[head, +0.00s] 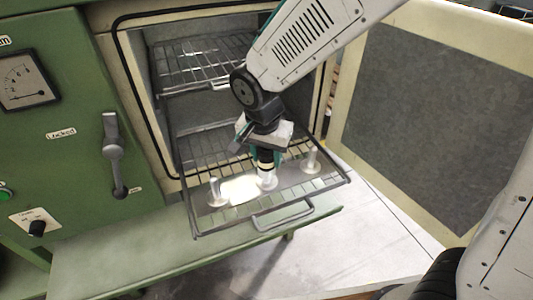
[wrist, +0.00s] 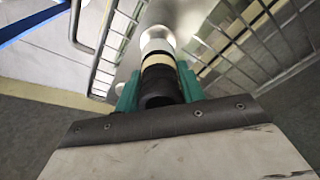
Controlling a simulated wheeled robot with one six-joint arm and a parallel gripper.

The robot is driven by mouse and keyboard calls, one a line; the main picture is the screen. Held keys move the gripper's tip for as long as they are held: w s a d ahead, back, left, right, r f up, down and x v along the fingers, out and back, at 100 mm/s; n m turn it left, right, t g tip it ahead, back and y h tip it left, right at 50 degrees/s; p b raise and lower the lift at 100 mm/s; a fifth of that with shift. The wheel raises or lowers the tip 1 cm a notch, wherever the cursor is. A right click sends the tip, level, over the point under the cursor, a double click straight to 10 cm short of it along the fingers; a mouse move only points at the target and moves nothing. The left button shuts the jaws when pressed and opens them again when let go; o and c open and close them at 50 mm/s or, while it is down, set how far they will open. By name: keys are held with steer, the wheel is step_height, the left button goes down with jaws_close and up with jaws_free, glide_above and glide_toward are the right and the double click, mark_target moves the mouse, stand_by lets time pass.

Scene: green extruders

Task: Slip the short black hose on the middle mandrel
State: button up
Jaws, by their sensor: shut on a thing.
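My gripper (head: 264,155) points down over the pulled-out rack. Its green fingers are shut on the short black hose (head: 266,165). In the wrist view, the hose (wrist: 158,73) shows a cream band between black parts, held between the fingers (wrist: 160,93). The middle mandrel (head: 268,181) is pale metal and stands directly below the hose, in line with it. Its bright lower part (wrist: 157,38) shows past the hose's far end. The hose meets or overlaps the mandrel's top; I cannot tell how far. The hose looks upright.
The left mandrel (head: 215,193) and right mandrel (head: 311,161) stand bare on the same plate. The wire rack (head: 195,222) sticks out of the green oven, with a front handle (head: 283,214). An upper rack (head: 200,75) is inside. The open door (head: 425,110) stands at right.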

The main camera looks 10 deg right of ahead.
steer(key=shift+f, duration=0.1)
steer(key=shift+f, duration=1)
steer(key=o, duration=1.2)
steer(key=shift+r, duration=0.15)
steer(key=r, duration=0.5)
steer(key=s+r, duration=0.1)
steer(key=r, duration=0.1)
steer(key=shift+a+r, duration=0.25)
steer(key=shift+a, duration=0.05)
